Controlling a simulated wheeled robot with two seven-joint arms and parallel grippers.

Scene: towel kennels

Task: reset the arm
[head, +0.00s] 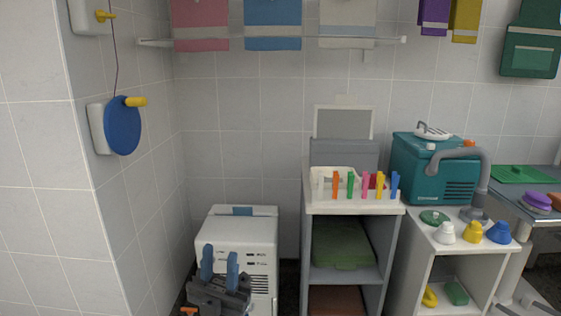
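My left gripper (219,257) shows at the bottom of the head view, left of centre, in front of the white appliance (255,230). Its two blue fingers point up and stand apart, with nothing visible between them. Its dark body runs down toward the bottom edge of the picture. My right gripper is not in view.
A white shelf unit (355,208) with a row of coloured clips stands right of the appliance. Farther right are a teal machine (420,172) with a grey hose and several coloured nozzles. Towels hang from a rail (310,43) above. A blue disc (122,127) hangs on the left wall.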

